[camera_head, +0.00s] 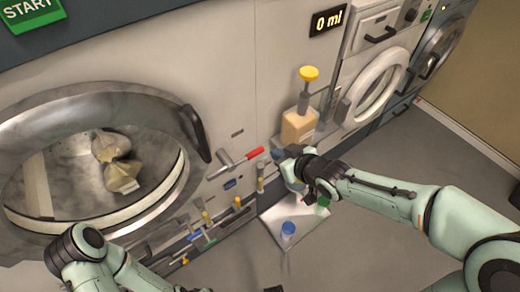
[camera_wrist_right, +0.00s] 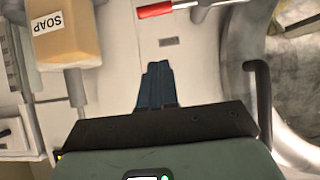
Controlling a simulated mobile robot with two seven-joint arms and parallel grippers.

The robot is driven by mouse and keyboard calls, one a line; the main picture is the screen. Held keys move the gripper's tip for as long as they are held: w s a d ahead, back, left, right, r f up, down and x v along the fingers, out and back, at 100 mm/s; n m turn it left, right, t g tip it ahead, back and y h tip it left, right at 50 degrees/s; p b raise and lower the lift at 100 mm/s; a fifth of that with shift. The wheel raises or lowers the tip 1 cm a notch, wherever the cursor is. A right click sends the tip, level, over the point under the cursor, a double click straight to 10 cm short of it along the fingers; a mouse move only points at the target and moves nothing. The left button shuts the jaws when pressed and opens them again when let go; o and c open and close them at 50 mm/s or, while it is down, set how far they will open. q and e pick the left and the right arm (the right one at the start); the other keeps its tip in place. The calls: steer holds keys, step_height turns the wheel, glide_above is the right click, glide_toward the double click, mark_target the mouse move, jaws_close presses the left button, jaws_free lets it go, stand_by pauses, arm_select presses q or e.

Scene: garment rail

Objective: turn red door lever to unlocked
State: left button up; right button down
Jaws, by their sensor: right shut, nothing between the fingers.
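The red door lever (camera_head: 254,153) sits on the machine front to the right of the big round door (camera_head: 150,100). Its grey shaft runs down-left from the red grip, which points right and slightly up. My right gripper (camera_head: 281,153) is shut and empty, just right of the red grip in the head view. In the right wrist view the closed fingers (camera_wrist_right: 158,68) point toward the panel, with the red grip (camera_wrist_right: 155,10) beyond them at the top edge and a gap between. My left arm shows at the lower left, but its fingers do not show.
A soap bottle (camera_head: 297,127) with a yellow pump stands just above my right gripper; it also shows in the wrist view (camera_wrist_right: 62,40). Coloured small levers (camera_head: 207,220) line the panel below. A white tray (camera_head: 280,215) with a blue-capped item lies lower right.

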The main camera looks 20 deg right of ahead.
steer(key=b, duration=0.3)
glide_toward(259, 153)
steer(key=w+a+r, duration=0.2)
steer(key=w+a, duration=0.1)
steer(key=w+f, duration=0.2)
steer(key=f, duration=0.1)
steer(key=shift+w+a+f, duration=0.1)
steer(key=shift+w+f, duration=0.15)
steer(key=shift+w, duration=0.05)
arm_select(q)
steer(key=shift+s+f, duration=0.25)
steer(key=shift+f, duration=0.45)
steer(key=shift+s+f, duration=0.25)
steer(key=shift+f, duration=0.45)
arm_select(e)
steer(key=shift+w+f, duration=0.1)
steer(key=shift+f, duration=0.35)
arm_select(q)
steer(key=shift+d+f, duration=0.1)
arm_select(e)
steer(key=shift+a, duration=0.1)
